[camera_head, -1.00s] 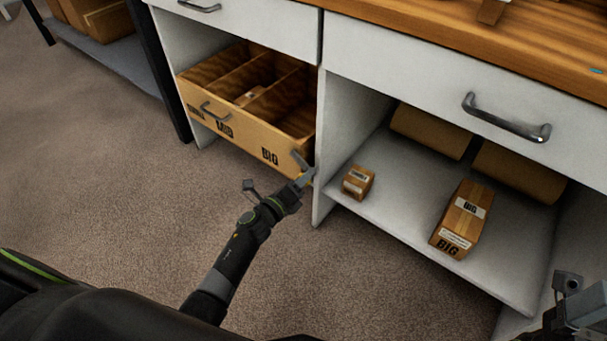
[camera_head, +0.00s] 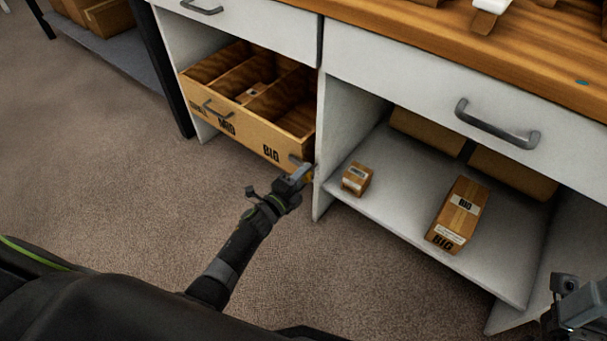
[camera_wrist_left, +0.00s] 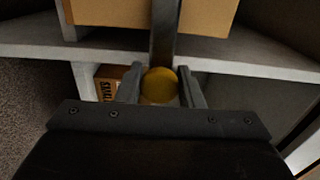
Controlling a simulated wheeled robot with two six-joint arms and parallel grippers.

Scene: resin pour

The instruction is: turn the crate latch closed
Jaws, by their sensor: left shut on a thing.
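The wooden crate (camera_head: 196,94) sits in the left bay of the white cabinet, with inner dividers and labels such as BIG on its front. The crate latch shows as a yellow round knob (camera_wrist_left: 160,85) with a dark bar (camera_wrist_left: 163,40) above it in the left wrist view. My left gripper (camera_head: 302,173) is at the crate's front right corner, with its fingers on both sides of the knob, shut on it. In the head view the gripper mostly hides the latch. My right gripper (camera_head: 580,305) is only partly in view at the lower right edge.
The cabinet's upright divider (camera_head: 328,165) stands just right of my left gripper. A small box (camera_head: 357,179) and a larger BIG box (camera_head: 459,214) stand on the right shelf. A drawer handle (camera_head: 497,124) juts out above. The carpeted floor (camera_head: 120,180) is clear.

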